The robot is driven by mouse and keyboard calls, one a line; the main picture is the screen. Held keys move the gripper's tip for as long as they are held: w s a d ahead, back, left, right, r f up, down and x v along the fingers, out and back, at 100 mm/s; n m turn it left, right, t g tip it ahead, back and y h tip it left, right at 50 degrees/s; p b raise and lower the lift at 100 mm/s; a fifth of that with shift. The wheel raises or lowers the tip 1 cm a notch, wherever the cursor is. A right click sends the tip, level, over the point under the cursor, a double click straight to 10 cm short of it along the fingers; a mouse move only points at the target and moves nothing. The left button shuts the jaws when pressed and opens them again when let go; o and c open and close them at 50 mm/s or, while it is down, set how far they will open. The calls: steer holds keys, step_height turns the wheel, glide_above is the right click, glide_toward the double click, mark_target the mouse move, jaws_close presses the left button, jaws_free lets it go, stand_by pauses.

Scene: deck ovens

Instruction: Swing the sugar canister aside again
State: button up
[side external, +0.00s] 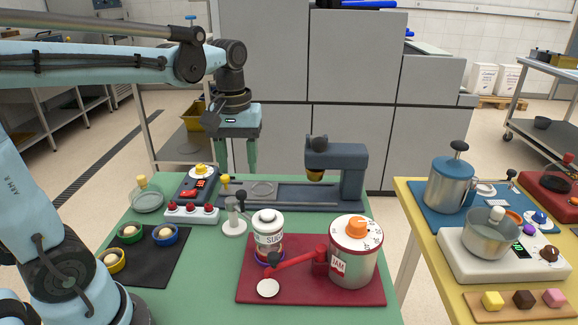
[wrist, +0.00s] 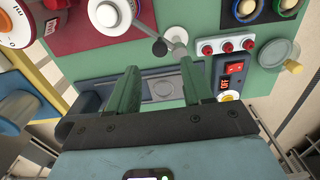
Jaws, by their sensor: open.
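The sugar canister (side external: 268,238) is a white, round-lidded jar with a partly readable "SUG" label. It stands upright on the dark red mat (side external: 350,294), left of the larger jam canister (side external: 354,262) with an orange knob. A red arm reaches left from the jam canister, in front of the sugar canister's base. My gripper (side external: 238,168) is above the table, behind and higher than the sugar canister, pointing down. In the wrist view its green fingers (wrist: 160,92) are apart with nothing between them. The sugar canister seems to show at the top of that view (wrist: 120,12), partly cut off.
A white stand with a lever (side external: 234,227) is just left of the sugar canister. A grey machine (side external: 345,175) stands behind on its rail. A red-button strip (side external: 191,212) and a black mat with small bowls (side external: 158,262) are to the left. Green table shows between them.

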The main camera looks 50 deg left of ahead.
mark_target(241, 192)
steer(key=shift+f, duration=3.2)
steer(key=shift+c, duration=0.4)
jaws_close()
